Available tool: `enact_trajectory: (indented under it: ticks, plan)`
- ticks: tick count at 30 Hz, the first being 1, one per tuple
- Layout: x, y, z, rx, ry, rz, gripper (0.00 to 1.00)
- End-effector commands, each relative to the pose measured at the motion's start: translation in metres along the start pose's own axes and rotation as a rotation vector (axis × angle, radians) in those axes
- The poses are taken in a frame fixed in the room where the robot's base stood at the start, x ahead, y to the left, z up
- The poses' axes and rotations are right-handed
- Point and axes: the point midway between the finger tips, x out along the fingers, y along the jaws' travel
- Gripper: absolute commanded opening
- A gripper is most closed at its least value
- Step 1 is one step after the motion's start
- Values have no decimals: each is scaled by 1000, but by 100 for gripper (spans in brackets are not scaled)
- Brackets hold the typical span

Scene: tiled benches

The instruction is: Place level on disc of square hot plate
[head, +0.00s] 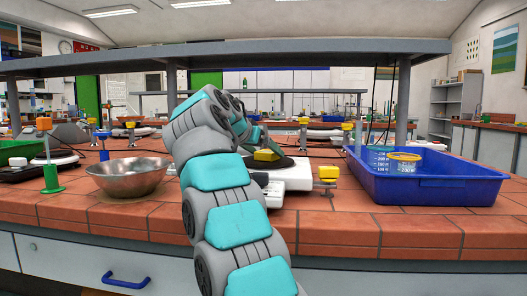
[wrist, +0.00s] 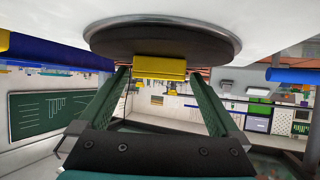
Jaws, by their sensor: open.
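The yellow level (head: 267,155) rests on the dark round disc (head: 287,166) of the white square hot plate (head: 290,182). In the wrist view, which looks upside down, the level (wrist: 160,67) lies against the disc (wrist: 160,42) with its metal rim. My gripper (head: 258,142) is at the disc from behind my arm, which hides part of the plate. In the wrist view my gripper's (wrist: 159,74) green fingers stand apart on either side of the level, with a visible gap at each side. It is open and holds nothing.
A metal bowl (head: 128,176) stands left of my arm. A blue tray (head: 430,190) with a clear beaker (head: 404,163) is at the right. A yellow-topped fitting (head: 328,174) stands between plate and tray. A grey shelf (head: 230,54) spans above the bench.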

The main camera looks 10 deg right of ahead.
Motion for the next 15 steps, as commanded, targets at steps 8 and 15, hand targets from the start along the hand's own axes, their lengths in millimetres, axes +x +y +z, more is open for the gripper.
enact_trajectory:
  ticks: [8,15]
  plan:
    - [-9,0,-3,1,2,0,99]
    - [-56,0,-4,0,4,-1,99]
